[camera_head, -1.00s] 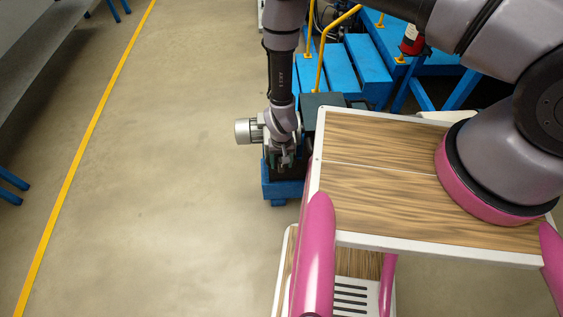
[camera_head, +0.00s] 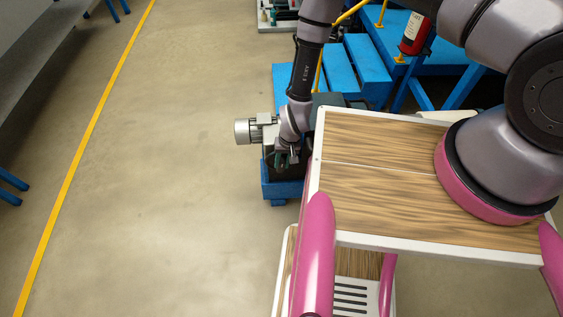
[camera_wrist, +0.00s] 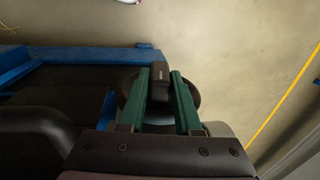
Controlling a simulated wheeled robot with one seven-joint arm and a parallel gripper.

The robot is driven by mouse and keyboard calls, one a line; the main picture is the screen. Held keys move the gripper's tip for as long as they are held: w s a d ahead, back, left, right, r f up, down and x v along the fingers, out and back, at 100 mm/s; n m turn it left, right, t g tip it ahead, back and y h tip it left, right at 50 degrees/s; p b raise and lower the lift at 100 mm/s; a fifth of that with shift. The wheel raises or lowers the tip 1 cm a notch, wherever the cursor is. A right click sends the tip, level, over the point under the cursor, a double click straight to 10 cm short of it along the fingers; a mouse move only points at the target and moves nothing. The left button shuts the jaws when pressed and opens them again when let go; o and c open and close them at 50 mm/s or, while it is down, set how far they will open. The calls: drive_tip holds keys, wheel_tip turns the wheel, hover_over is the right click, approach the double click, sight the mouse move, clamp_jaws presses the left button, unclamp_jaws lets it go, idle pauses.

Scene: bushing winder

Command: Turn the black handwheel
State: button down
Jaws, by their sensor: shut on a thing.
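The black handwheel (camera_wrist: 191,92) shows in the wrist view as a dark disc behind the green fingers of my gripper (camera_wrist: 159,82). A black handle block (camera_wrist: 158,86) stands between the two fingers, and my gripper is shut on it. In the head view my gripper (camera_head: 286,158) is low in front of the small blue-based machine (camera_head: 285,188). The wheel itself is mostly hidden there by my wrist and the machine body.
A silver motor (camera_head: 246,131) sticks out at the machine's left. Blue steps (camera_head: 355,70) with yellow rails and a red extinguisher (camera_head: 413,35) stand behind. My wooden-topped base is close at the right.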

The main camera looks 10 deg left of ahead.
drive_tip(key=shift+w+d+f+g+y, duration=0.1)
drive_tip(key=shift+d+g+y, duration=0.1)
drive_tip(key=shift+y, duration=0.6)
drive_tip(key=shift+d+f+g+y, duration=0.1)
drive_tip(key=shift+d+g+y, duration=0.1)
drive_tip(key=shift+y, duration=0.6)
drive_tip(key=shift+w+d+g+y, duration=0.1)
drive_tip(key=shift+d+g+y, duration=0.1)
drive_tip(key=shift+y, duration=0.6)
drive_tip(key=shift+s, duration=0.1)
drive_tip(key=c, duration=0.6)
unclamp_jaws()
drive_tip(key=v, duration=1)
drive_tip(key=shift+d+r, duration=0.2)
drive_tip(key=shift+d, duration=0.15)
